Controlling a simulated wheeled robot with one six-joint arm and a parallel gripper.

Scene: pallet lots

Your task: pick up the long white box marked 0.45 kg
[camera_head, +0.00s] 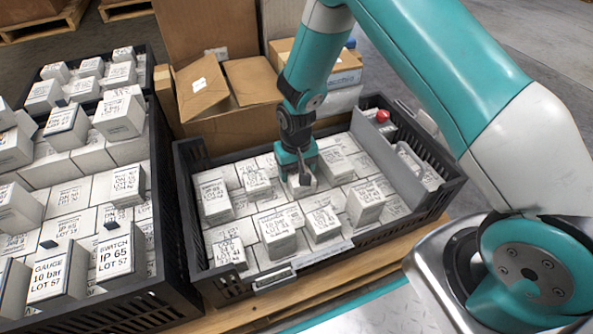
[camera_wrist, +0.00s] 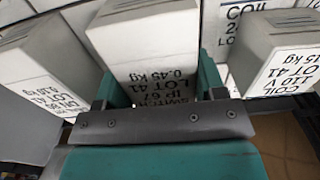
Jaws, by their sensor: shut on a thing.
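The long white box (camera_wrist: 150,45) marked 0.45 kg, LOT 41, sits between the two teal jaws of my gripper (camera_wrist: 160,88) in the wrist view. Its label faces the gripper's palm side and reads upside down in part. In the head view my gripper (camera_head: 301,178) points down into the middle of the black crate (camera_head: 186,205), shut on this box. Only a small pale part of the box (camera_head: 301,187) shows there, and its lower end is hidden. I cannot tell whether it is clear of the boxes beneath.
White boxes of differing heights stand close around my gripper, including a COIL box (camera_wrist: 280,50) at the right of the wrist view. A grey divider (camera_head: 393,168) crosses the crate's right side. Another full black crate (camera_head: 165,250) stands left; open cardboard boxes (camera_head: 225,90) stand behind.

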